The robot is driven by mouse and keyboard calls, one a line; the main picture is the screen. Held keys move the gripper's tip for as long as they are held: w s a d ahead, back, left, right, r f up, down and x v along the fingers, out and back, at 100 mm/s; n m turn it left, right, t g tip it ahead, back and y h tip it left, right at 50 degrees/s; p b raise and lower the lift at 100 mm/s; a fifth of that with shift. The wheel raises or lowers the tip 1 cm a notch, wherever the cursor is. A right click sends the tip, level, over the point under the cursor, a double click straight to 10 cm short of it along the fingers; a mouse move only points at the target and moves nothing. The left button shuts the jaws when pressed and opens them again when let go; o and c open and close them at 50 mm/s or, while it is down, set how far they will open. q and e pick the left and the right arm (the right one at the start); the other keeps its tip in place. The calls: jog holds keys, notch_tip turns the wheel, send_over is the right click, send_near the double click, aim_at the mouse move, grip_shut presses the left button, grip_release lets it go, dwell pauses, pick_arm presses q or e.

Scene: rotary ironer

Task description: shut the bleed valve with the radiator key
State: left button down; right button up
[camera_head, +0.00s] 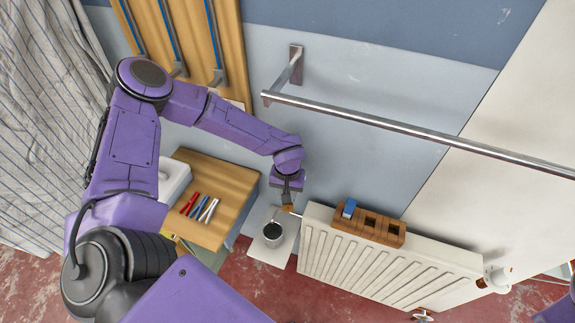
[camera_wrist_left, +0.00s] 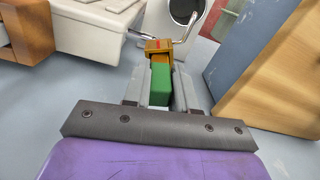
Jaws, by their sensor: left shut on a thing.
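The white radiator (camera_head: 385,268) stands low against the wall at the right. Its top left end also shows in the left wrist view (camera_wrist_left: 92,28). My left gripper (camera_head: 289,198) is just beyond that end, shut on the radiator key. In the left wrist view the gripper (camera_wrist_left: 160,92) holds the key's green grip (camera_wrist_left: 161,84), with its orange-brown head (camera_wrist_left: 158,47) pointing away. Thin metal pipework of the bleed valve (camera_wrist_left: 136,36) meets the key head. Whether the head is fully seated is hidden. My right gripper is not in view.
A grey cup (camera_head: 273,232) stands on a white plate below the valve; its dark mouth shows in the wrist view. A brown holder (camera_head: 369,227) with a blue block sits on the radiator. A wooden cabinet (camera_head: 226,187) with markers is at left. A metal rail (camera_head: 420,131) crosses above.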

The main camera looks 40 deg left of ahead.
pick_arm(q)
jog(key=shift+r+m+p, duration=0.1)
jog(key=shift+m+p, duration=1.55)
jog(key=shift+m, duration=0.45)
jog(key=c, duration=0.8)
grip_release()
notch_tip(320, 180, up, 10)
jog(key=shift+r+b, duration=0.15)
jog(key=shift+b, duration=0.55)
jog(key=shift+d, duration=0.1)
